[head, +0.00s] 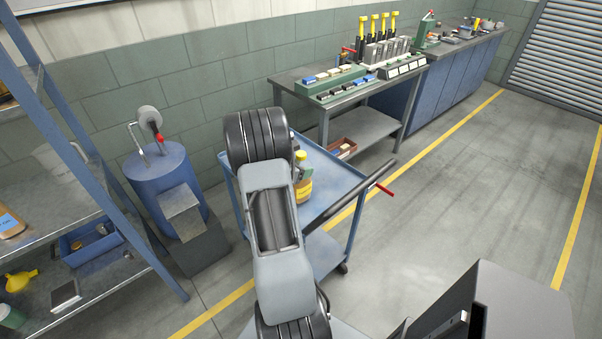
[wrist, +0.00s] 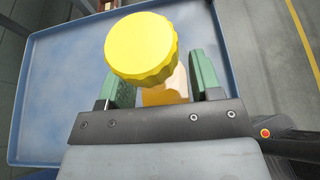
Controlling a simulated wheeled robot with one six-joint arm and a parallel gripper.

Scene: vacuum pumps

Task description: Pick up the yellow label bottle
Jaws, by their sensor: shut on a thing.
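The yellow label bottle (head: 304,190) has a yellow cap and an amber body, and shows at the blue cart, partly hidden behind my arm. In the wrist view, its ribbed yellow cap (wrist: 141,46) fills the middle and hides most of the body. My gripper (wrist: 160,75) is shut on the bottle, with one green finger pad on each side of it below the cap. The bottle looks close to upright. I cannot tell whether its base touches the cart top.
The blue cart (head: 333,178) has a raised rim, and its top around the bottle looks bare. A bench (head: 285,78) with small parts stands behind it. A blue cylindrical pump (head: 160,170) and a shelf rack (head: 75,210) stand left. Open floor lies right.

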